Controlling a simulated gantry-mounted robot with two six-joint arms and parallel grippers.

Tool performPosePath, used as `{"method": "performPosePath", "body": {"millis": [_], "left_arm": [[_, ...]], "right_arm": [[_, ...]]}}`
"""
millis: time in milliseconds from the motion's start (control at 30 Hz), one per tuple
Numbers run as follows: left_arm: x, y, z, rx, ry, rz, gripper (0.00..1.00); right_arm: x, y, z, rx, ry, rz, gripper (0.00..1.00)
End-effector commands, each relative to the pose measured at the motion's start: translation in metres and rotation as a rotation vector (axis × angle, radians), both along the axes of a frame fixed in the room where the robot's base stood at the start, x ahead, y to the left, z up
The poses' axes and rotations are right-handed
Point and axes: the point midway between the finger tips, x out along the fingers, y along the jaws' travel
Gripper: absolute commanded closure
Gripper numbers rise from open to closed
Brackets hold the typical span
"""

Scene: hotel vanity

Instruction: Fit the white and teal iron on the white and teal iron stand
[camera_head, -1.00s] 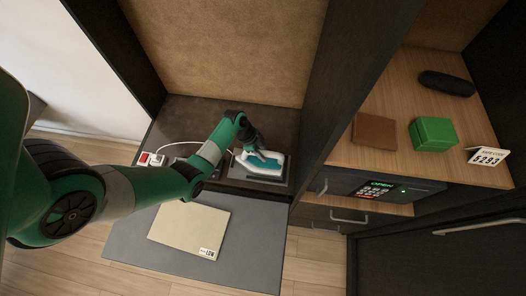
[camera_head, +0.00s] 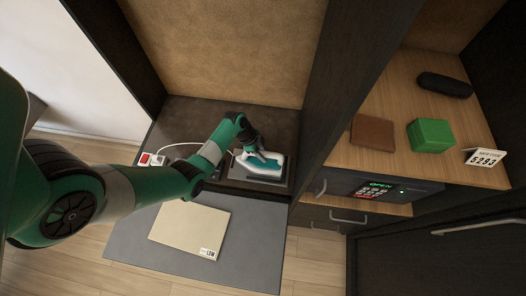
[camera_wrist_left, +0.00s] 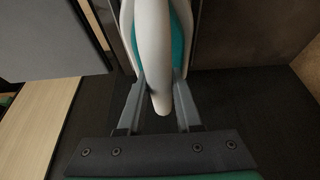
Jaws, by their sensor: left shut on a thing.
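The white and teal iron (camera_head: 270,166) is at the back of the dark counter, lying flat over a dark grey base that shows around its edges. I cannot tell this base apart clearly as the iron stand, and the iron hides most of it. My left gripper (camera_head: 254,150) is shut on the iron's handle from above. In the left wrist view my gripper (camera_wrist_left: 160,98) has a finger on each side of the white handle (camera_wrist_left: 152,60), with teal behind it. My right gripper is not in view.
A grey board (camera_head: 130,245) with a cream folded cloth or sheet (camera_head: 185,228) tagged LOW lies in front. A white cord runs to a red-switched outlet (camera_head: 146,160) at left. A dark upright panel (camera_head: 325,90) stands right of the iron; a shelf beyond holds a green box (camera_head: 430,134) and brown wallet (camera_head: 372,132).

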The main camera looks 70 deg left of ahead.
Motion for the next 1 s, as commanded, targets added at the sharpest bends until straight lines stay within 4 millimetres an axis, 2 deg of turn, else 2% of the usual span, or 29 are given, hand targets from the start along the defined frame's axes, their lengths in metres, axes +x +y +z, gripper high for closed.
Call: {"method": "performPosePath", "body": {"millis": [467, 1000], "left_arm": [[0.001, 0.001, 0.001, 0.001, -0.004, 0.0, 1.0], [0.001, 0.001, -0.011, 0.001, -0.004, 0.001, 1.0]], "right_arm": [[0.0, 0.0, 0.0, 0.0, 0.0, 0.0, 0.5], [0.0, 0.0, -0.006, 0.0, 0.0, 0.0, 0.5]]}}
